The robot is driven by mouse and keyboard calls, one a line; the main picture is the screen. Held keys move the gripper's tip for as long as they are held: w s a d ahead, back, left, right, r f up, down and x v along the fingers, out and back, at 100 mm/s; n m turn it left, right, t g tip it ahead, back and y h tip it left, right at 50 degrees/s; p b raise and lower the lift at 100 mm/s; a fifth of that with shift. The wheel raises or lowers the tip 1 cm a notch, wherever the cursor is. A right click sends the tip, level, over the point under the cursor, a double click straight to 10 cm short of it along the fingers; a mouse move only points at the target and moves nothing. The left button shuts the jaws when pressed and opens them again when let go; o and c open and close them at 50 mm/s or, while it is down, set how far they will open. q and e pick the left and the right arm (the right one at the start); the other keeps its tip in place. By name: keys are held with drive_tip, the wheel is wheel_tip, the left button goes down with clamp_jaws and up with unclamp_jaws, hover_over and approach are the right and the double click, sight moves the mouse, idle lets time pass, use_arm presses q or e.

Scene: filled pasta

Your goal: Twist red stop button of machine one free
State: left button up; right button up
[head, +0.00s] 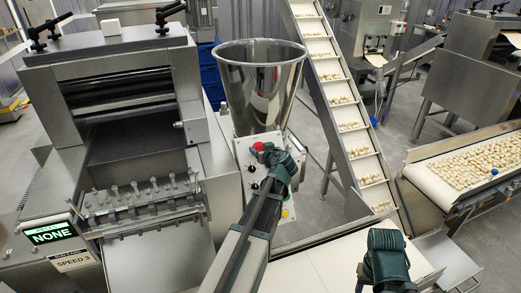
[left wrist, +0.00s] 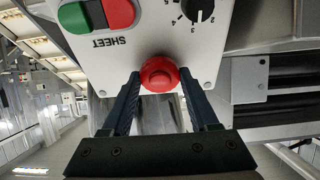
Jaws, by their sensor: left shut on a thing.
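The red stop button (left wrist: 158,75) is a round mushroom head on a pale control panel (left wrist: 140,40) in the left wrist view. The fingers of my left gripper (left wrist: 160,100) stand on either side of it and are shut on it. In the head view the red button (head: 258,146) shows at the top of the panel (head: 243,153), partly covered by my left gripper (head: 276,158). My right arm's dark green end shows at the lower right of the head view, away from the panel. Its fingertips cannot be made out.
A green and red switch (left wrist: 97,14) marked SHEET and a black dial (left wrist: 198,8) lie close to the button. A steel hopper (head: 240,75) stands behind the panel. A slanted conveyor (head: 345,110) rises to its right. A sheeting machine (head: 110,80) fills the left.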

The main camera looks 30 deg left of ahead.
use_arm(q)
drive_tip(key=m, duration=0.4)
drive_tip(key=shift+m+t+h, duration=0.3)
drive_tip(key=shift+m, duration=1.2)
drive_tip(key=shift+h, duration=0.3)
drive_tip(key=o, duration=1.4)
drive_tip(key=shift+p, duration=0.3)
drive_tip(key=p+v, duration=0.5)
drive_tip(key=v, duration=0.9)
drive_tip(key=shift+s+a+f, duration=0.1)
